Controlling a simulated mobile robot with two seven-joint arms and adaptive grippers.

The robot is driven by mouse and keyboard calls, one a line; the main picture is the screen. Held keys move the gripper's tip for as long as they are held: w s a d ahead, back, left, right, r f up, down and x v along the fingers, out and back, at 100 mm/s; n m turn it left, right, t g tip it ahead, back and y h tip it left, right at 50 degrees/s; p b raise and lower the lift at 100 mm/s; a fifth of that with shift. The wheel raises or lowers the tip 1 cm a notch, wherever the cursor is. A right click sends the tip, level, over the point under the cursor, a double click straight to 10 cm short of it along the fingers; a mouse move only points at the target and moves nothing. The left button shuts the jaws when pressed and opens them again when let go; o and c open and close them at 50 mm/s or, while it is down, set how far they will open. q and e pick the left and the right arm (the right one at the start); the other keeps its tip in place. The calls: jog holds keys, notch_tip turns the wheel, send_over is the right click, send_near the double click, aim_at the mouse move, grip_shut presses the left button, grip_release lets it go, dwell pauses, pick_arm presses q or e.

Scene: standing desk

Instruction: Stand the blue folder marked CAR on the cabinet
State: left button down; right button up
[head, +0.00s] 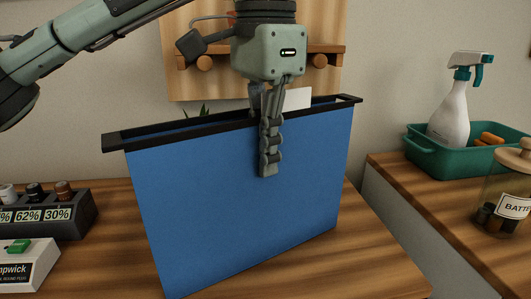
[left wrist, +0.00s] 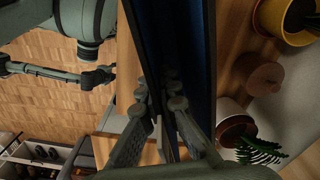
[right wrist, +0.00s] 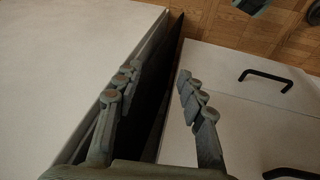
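The blue folder (head: 235,190) hangs upright below my left gripper (head: 267,160) in the head view, with black rails along its top edge. The gripper is shut on the top edge, one finger in front of the near side. A white tab (head: 297,99) sticks up behind the fingers; no marking is readable. In the left wrist view the folder (left wrist: 205,60) runs past the fingers. I cannot tell whether its bottom touches the wood. My right gripper (right wrist: 157,76) is open and empty in the right wrist view, above white furniture with black handles (right wrist: 268,78), perhaps the cabinet.
A teal tray (head: 420,157) with a spray bottle (head: 451,115) and a battery jar (head: 507,195) stand on the right-hand wooden surface (head: 440,220). A black holder (head: 75,220) and a white box (head: 25,270) stand at left. Potted plants (left wrist: 240,125) show in the left wrist view.

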pick_arm(q)
jog(key=shift+f, duration=0.15)
jog(key=c, duration=1.7)
grip_release()
